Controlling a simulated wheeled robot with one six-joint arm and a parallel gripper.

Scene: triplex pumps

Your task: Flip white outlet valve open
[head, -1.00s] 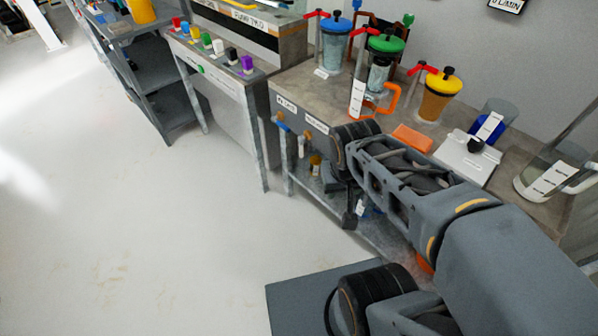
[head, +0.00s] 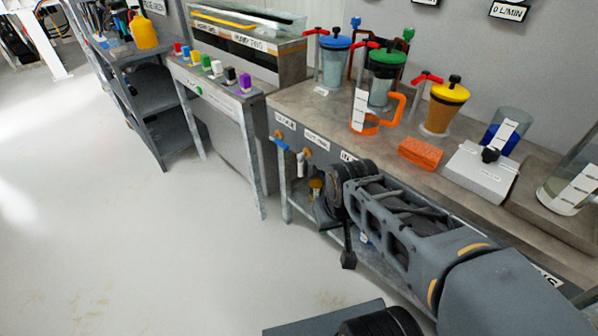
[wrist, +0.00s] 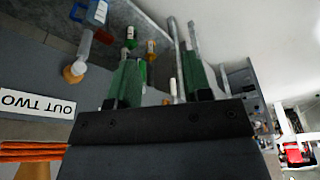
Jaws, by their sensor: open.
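In the head view a white valve handle (head: 300,164) hangs beside a tan knob (head: 307,153) on the front of the pump bench. A blue valve handle (head: 281,143) is just left of it. In the wrist view a tan knob (wrist: 74,72) with a pale handle (wrist: 84,45) sticks out beside the "OUT TWO" label (wrist: 38,103); I cannot tell for sure that this is the white valve. My gripper (wrist: 160,62) is open, its green fingers apart and not touching that knob. In the head view my dark wrist is at the bench front, right of the white handle.
The bench top (head: 290,92) holds lidded pitchers, an orange-handled beaker (head: 362,110), an orange sponge-like block (head: 420,154) and a scale (head: 480,168). A lower shelf is under the bench. A side table with coloured blocks stands left. The floor (head: 130,240) is clear.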

